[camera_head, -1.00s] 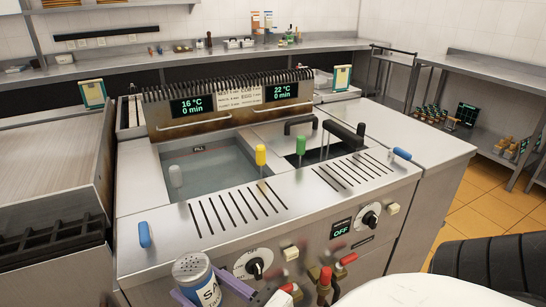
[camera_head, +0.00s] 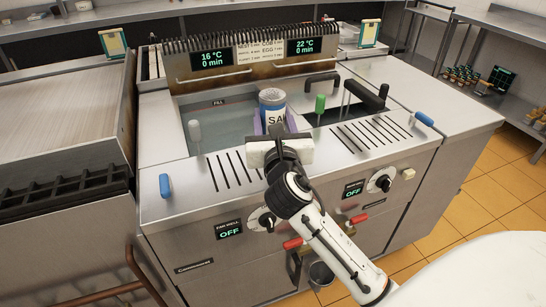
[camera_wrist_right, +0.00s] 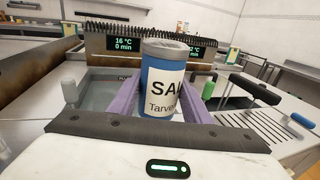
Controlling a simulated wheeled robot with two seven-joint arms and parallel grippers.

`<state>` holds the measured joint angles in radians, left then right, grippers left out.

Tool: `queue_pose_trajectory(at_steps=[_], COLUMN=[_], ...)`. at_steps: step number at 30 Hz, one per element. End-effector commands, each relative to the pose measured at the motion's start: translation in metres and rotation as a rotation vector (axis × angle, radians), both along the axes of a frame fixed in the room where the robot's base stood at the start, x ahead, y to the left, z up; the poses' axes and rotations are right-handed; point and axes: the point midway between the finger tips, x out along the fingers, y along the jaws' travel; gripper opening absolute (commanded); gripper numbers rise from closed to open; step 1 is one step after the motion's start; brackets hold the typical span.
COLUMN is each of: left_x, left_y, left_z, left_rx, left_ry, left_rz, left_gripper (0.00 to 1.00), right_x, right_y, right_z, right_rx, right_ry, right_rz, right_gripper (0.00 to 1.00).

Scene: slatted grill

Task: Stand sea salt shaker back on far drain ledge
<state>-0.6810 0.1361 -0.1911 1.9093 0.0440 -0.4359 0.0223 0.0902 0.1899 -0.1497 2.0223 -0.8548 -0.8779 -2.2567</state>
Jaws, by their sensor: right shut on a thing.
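The sea salt shaker (camera_head: 271,99) is a blue can with a white label and a grey perforated top. My right gripper (camera_head: 273,121) is shut on it with purple fingers on either side, and the shaker looks nearly upright. In the head view it overlaps the front of the water well; its exact height above the unit is unclear. The right wrist view shows the shaker (camera_wrist_right: 164,85) between the fingers. Two slotted drain areas lie along the front top, one on the left (camera_head: 221,182) and one on the right (camera_head: 368,146). My left gripper is not in view.
A white-grey knob (camera_head: 195,130) stands at the left well and a green handle (camera_head: 320,104) at the right one. Black basket handles (camera_head: 366,94) rise behind the right slots. Blue handles mark both front corners (camera_head: 165,184). The raised display panel (camera_head: 240,66) stands behind.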

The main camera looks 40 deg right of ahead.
Motion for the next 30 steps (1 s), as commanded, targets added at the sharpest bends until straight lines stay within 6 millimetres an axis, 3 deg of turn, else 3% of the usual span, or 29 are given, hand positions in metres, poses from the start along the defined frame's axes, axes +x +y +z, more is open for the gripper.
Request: queue_pose_trajectory(at_steps=[2, 10, 17, 22, 30], left_x=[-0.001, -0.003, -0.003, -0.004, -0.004], left_y=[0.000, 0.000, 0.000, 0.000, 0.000], left_z=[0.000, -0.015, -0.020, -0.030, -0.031], left_rx=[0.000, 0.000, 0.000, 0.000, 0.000], left_ry=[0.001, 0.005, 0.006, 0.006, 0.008], left_rz=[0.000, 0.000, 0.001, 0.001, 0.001], left_gripper=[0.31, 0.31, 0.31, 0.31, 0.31], right_x=[0.007, 0.009, 0.009, 0.009, 0.009], right_y=[-0.004, -0.006, -0.006, -0.006, -0.005], right_z=[0.003, -0.044, -0.062, -0.088, -0.092], right_rx=[0.001, 0.000, -0.002, -0.001, -0.002], right_ry=[-0.004, -0.001, -0.005, -0.003, -0.007], right_rz=[-0.015, -0.021, -0.020, -0.020, -0.019], right_gripper=[0.17, 0.17, 0.17, 0.17, 0.17])
